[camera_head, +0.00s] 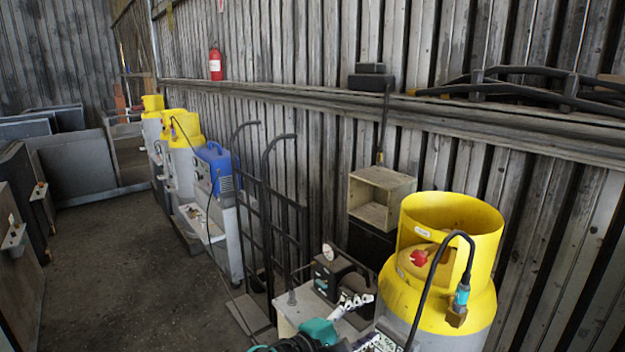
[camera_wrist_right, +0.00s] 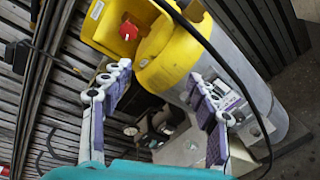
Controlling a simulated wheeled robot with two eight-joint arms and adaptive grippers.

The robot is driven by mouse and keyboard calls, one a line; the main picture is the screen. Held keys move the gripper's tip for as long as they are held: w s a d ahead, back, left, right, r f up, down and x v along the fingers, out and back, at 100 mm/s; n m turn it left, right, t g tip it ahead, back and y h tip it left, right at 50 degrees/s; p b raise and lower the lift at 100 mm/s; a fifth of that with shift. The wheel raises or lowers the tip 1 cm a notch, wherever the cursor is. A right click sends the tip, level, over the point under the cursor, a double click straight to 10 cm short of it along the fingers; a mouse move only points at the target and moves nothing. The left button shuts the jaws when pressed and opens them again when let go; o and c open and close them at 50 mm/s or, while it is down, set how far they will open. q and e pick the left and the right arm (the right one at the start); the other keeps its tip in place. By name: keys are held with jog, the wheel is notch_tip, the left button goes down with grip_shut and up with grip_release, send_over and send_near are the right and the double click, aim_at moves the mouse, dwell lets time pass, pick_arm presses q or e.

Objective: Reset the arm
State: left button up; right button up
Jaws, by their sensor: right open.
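My right gripper (camera_head: 362,320) is low in the head view, in front of the yellow-topped gas cylinder (camera_head: 440,290). In the right wrist view the gripper (camera_wrist_right: 158,78) has its two white and purple fingers spread apart with nothing between them. The cylinder, yellow on top and grey below, lies beyond the fingertips there (camera_wrist_right: 172,62). It has a red valve knob and a black hose ending in a teal and brass fitting (camera_head: 460,300). I cannot tell how near the fingers are to the cylinder. My left gripper is not in view.
A bench unit with a gauge (camera_head: 328,252) stands left of the cylinder. Behind are a wooden box (camera_head: 378,195), a black hand truck (camera_head: 285,215) and a plank wall with a ledge. More yellow-topped cylinders (camera_head: 185,150) and a blue machine (camera_head: 216,168) stand farther left. The floor (camera_head: 130,265) at left is clear.

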jog(key=s+d+f+m+g+y+b, duration=0.25)
jog(key=s+d+f, duration=0.2)
jog(key=f, duration=0.25)
jog(key=s+d+f+m+g+y+b, duration=0.1)
jog(key=s+d+f+m+y+b, duration=0.15)
jog(key=s+d+f, duration=0.35)
jog(key=s+a+f+m+y+b, duration=0.4)
jog(key=s+f+m+y+b, duration=0.2)
jog(key=f, duration=0.5)
jog(key=shift+s+f+m+t+y, duration=0.3)
jog(key=shift+s+m+t+y, duration=0.25)
jog(key=shift+m+y, duration=0.3)
